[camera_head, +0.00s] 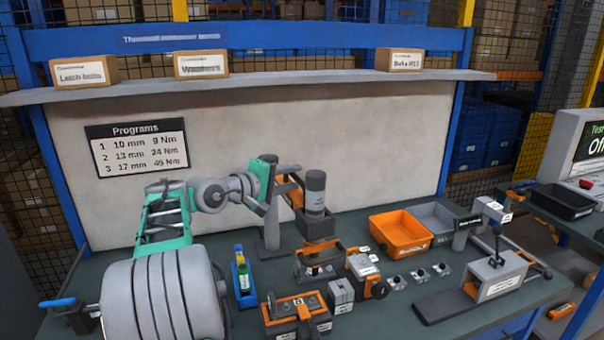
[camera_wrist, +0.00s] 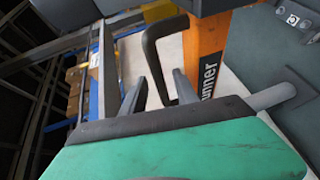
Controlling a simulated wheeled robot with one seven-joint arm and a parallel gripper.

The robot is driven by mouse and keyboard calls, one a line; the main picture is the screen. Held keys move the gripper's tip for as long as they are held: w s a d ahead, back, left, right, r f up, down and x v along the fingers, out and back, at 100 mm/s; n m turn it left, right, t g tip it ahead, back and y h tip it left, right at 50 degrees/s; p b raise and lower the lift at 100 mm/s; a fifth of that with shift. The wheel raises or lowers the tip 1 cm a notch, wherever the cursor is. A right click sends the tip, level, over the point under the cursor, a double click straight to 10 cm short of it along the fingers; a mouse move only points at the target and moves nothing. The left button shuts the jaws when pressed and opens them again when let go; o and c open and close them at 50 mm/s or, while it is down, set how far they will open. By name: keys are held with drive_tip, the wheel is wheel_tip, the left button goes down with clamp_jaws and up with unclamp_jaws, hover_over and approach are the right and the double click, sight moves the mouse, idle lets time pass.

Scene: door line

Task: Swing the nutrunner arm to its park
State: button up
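The nutrunner arm (camera_head: 288,190) is orange and reaches from a grey post (camera_head: 271,232) at the middle of the bench. A dark grey cylindrical tool (camera_head: 316,192) stands upright at its end. My gripper (camera_head: 268,192) is close by the arm, left of the tool. In the wrist view its two fingers (camera_wrist: 159,80) are apart, with the handle's bar showing between them; I cannot tell whether they touch it. I cannot make out a marked park.
Below the tool are orange-and-grey fixtures (camera_head: 296,312). An orange bin (camera_head: 400,232) and a grey stand (camera_head: 497,275) are to the right. A small blue holder (camera_head: 243,285) stands left of the fixtures. A shelf (camera_head: 260,82) with labelled boxes runs above the back panel.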

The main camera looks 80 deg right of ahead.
drive_tip(key=x, duration=0.4)
drive_tip(key=shift+s+d+p, duration=0.1)
drive_tip(key=shift+d+p, duration=0.1)
drive_tip(key=shift+p, duration=0.1)
drive_tip(key=shift+c, duration=0.5)
clamp_jaws()
drive_tip(key=shift+f, duration=0.1)
idle(0.5)
